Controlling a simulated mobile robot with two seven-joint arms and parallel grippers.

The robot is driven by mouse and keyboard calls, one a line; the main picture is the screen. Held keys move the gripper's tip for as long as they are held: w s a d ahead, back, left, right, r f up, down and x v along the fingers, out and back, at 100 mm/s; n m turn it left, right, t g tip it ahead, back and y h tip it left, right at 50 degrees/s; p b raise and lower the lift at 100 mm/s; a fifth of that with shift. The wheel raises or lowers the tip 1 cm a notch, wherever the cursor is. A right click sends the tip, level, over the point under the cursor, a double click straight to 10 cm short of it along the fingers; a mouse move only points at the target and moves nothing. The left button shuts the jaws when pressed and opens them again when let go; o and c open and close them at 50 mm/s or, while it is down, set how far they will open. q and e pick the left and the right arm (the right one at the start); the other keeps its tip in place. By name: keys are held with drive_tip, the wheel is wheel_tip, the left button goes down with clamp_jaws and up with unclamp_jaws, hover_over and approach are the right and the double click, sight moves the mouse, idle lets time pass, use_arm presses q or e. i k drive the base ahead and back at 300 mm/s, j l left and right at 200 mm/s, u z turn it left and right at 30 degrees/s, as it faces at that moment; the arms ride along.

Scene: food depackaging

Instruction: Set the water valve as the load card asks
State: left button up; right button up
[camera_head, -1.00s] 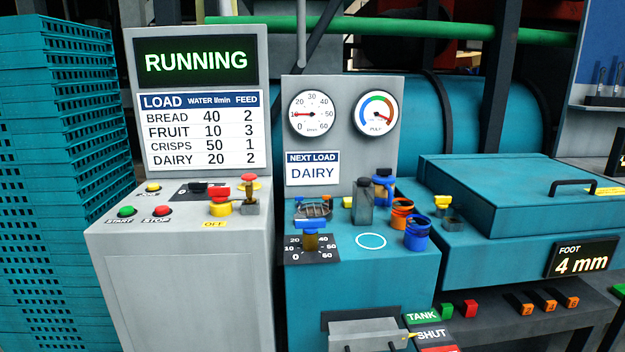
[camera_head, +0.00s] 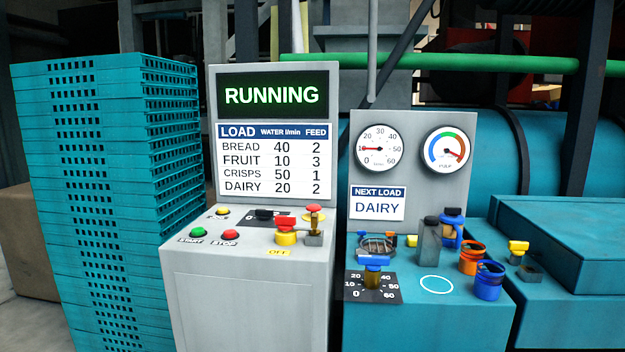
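The water valve (camera_head: 373,264) has a blue bar handle on a brass stem. It stands on a black dial plate (camera_head: 351,292) marked 0 to 60, on the teal cabinet; the handle hides part of the scale, and I cannot tell its exact setting. The load card (camera_head: 377,204) reads NEXT LOAD DAIRY. The load table (camera_head: 274,161) lists DAIRY with water 20 l/min and feed 2. The water gauge (camera_head: 379,148) needle points left at about 10. Neither of my grippers is in view.
A grey console (camera_head: 245,290) with buttons and a red-yellow knob stands left of the valve; its screen (camera_head: 272,95) reads RUNNING. Orange (camera_head: 470,260) and blue (camera_head: 488,281) cups and a grey bottle-like block (camera_head: 429,243) stand right of the valve. Teal crates (camera_head: 110,200) are stacked left.

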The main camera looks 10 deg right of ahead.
sight(372, 263)
drive_tip(key=i+j, duration=0.15)
drive_tip(key=i, duration=0.4)
drive_tip(key=i+j+z, duration=0.15)
drive_tip(key=i+z, duration=0.15)
drive_tip(key=z, duration=0.2)
drive_tip(key=i+j+z, duration=0.2)
drive_tip(key=z, duration=0.25)
